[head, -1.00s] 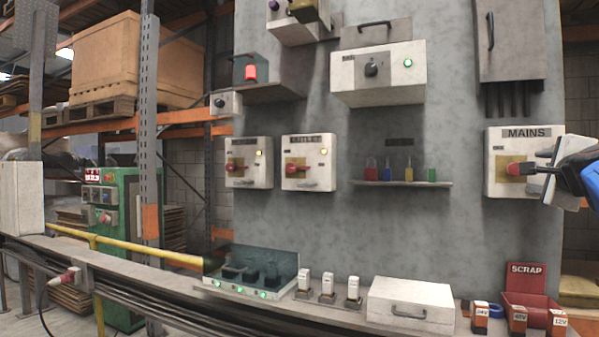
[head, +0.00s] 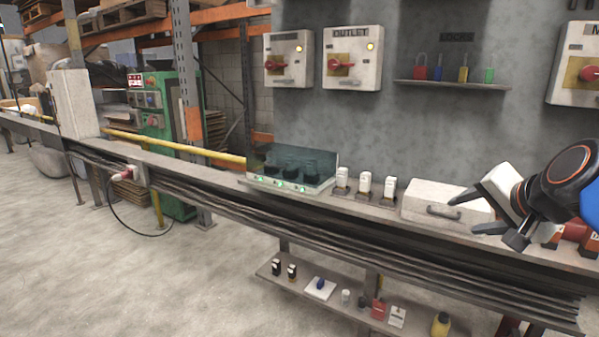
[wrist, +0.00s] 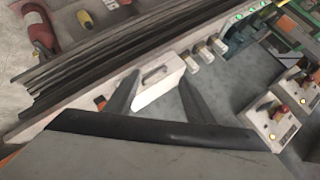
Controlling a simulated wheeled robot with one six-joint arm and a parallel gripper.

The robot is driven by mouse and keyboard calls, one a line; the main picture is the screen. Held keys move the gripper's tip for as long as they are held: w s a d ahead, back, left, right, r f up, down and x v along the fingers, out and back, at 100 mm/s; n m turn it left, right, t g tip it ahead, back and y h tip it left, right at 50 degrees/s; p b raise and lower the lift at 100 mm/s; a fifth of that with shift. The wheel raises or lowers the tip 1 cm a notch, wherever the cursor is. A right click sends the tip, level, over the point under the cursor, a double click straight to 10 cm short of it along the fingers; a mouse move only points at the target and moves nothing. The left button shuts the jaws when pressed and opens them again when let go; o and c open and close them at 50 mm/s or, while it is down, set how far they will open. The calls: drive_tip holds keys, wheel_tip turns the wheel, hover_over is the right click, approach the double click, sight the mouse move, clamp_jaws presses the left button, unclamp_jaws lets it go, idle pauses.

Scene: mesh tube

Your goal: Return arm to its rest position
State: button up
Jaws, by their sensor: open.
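My gripper (head: 470,214) is at the right of the head view, in front of the bench and beside the white box with a handle (head: 432,203). Its two dark fingers are spread apart with nothing between them. In the wrist view my gripper (wrist: 158,80) also shows open, with the white box (wrist: 160,82) beyond the fingers. The arm behind it runs off the right edge of the head view.
The bench (head: 215,160) runs across the view, with a charger unit (head: 290,167) and several small white devices on it. A lower shelf (head: 330,305) holds small items. A wall panel (head: 420,120) carries switch boxes (head: 352,58) and padlocks. The floor (head: 130,270) in front is clear.

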drive_tip(key=s+a+f+n+g, duration=0.3)
drive_tip(key=s+f+n, duration=0.2)
drive_tip(key=s+f, duration=0.2)
drive_tip(key=s+a+f+n+g, duration=0.2)
drive_tip(key=s+f+n, duration=0.3)
drive_tip(key=s+f, duration=0.3)
wheel_tip(320, 180, down, 4)
drive_tip(key=shift+a+f+g, duration=0.2)
drive_tip(key=shift+a+g, duration=0.2)
drive_tip(key=shift+a, duration=0.15)
drive_tip(key=shift+c, duration=0.3)
